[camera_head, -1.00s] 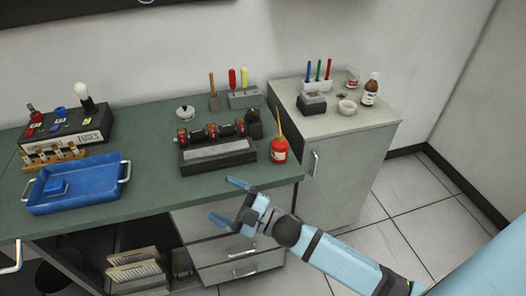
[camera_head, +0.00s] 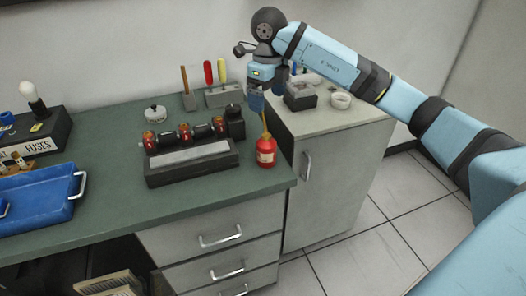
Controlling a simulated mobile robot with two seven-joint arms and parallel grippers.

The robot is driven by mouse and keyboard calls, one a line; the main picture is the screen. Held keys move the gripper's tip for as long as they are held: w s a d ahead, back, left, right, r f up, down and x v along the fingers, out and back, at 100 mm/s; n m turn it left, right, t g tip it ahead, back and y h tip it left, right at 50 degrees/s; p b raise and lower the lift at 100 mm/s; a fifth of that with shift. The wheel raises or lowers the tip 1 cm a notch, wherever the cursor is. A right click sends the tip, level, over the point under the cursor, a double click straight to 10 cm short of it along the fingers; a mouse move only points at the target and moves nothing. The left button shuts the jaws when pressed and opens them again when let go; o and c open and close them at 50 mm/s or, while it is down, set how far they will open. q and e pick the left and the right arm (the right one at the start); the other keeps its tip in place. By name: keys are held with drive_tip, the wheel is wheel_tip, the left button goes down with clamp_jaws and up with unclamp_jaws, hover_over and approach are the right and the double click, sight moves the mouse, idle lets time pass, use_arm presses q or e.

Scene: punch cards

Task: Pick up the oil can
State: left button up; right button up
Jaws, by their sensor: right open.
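The oil can (camera_head: 266,153) is small and red with a pale label and a thin yellow spout pointing up. It stands upright near the right front corner of the green workbench (camera_head: 215,200). I cannot tell whether the fingers touch the spout. The gripper is open, and the can still stands on the bench. My left gripper is not in view.
A black device with red-brown rollers (camera_head: 190,155) stands just left of the can. Behind it are a screwdriver block (camera_head: 224,95) and a round lidded item (camera_head: 155,113). A blue tray (camera_head: 40,205) is at left. A grey cabinet (camera_head: 340,175) adjoins the bench at right.

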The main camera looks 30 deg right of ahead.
hover_over(266, 134)
drive_tip(key=f, duration=0.7)
drive_tip(key=shift+s+d+f, duration=0.1)
drive_tip(key=shift+s+d, duration=0.05)
drive_tip(key=shift+s, duration=0.05)
drive_tip(key=shift+w+f, duration=0.15)
drive_tip(key=shift+f, duration=2.95)
drive_tip(key=c, duration=1.2)
